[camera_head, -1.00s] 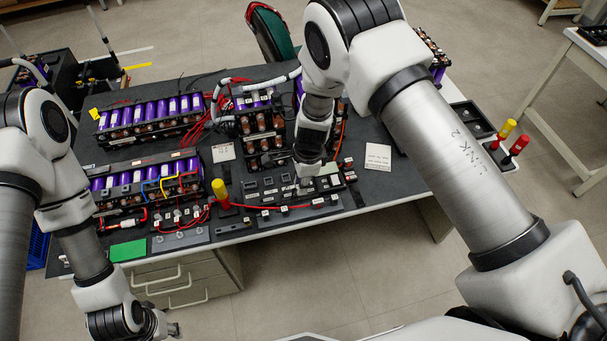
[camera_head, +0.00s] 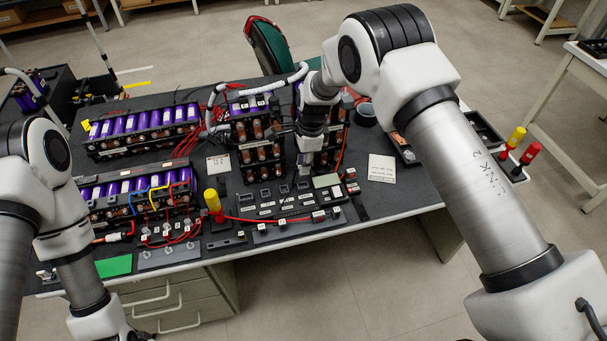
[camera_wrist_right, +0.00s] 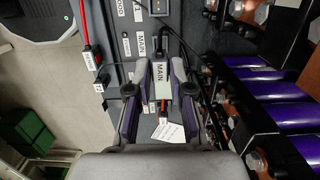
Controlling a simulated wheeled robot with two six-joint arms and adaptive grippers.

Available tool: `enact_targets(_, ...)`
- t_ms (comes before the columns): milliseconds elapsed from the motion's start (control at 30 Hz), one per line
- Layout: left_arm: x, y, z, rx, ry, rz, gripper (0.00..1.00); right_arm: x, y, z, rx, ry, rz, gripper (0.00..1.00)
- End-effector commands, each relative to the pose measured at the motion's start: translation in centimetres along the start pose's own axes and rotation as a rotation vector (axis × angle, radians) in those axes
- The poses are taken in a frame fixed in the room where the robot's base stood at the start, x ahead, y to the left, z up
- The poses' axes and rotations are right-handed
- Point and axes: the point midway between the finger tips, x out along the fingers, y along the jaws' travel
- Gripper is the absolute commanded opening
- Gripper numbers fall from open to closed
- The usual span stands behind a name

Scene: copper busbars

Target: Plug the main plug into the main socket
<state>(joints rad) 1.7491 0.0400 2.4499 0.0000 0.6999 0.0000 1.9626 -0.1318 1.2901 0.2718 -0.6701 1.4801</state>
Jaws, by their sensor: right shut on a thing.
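My right gripper (camera_head: 304,168) hangs over the back part of the black connector panel (camera_head: 258,210), near the racks. In the right wrist view my right gripper (camera_wrist_right: 160,72) is shut on the main plug (camera_wrist_right: 161,82), a slim body with a white MAIN label between the fingers. A red-orange piece shows behind the plug. Another MAIN label (camera_wrist_right: 141,43) is fixed on the panel, with a dark rectangular socket (camera_wrist_right: 158,8) near it at the top edge. The plug is apart from that socket.
Racks of purple cells (camera_head: 143,130) and a copper busbar rack (camera_head: 257,140) stand close behind and left of my right gripper. A paper card (camera_head: 381,168) lies right.

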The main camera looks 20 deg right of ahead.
Motion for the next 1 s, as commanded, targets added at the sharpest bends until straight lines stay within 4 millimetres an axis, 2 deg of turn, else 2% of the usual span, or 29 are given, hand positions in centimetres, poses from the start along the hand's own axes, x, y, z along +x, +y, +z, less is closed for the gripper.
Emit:
enact_targets(333, 3.0, 0.0, 0.0, 0.0, 0.001, 0.0, 0.4, 4.1, 0.0, -0.5, 0.0, 0.0, 0.0, 0.0)
enact_targets(400, 2.4, 0.0, 0.0, 0.0, 0.0, 0.0, 0.4, 3.4, 0.0, -0.4, 0.0, 0.0, -0.001, 0.0)
enact_targets(567, 2.1, 0.0, 0.0, 0.0, 0.001, 0.0, 0.4, 3.3, 0.1, -0.4, 0.0, 0.0, 0.0, 0.0)
enact_targets(1000, 2.4, 0.0, 0.0, 0.0, 0.001, 0.0, 0.4, 3.8, 0.0, -0.4, 0.0, 0.0, 0.0, 0.0)
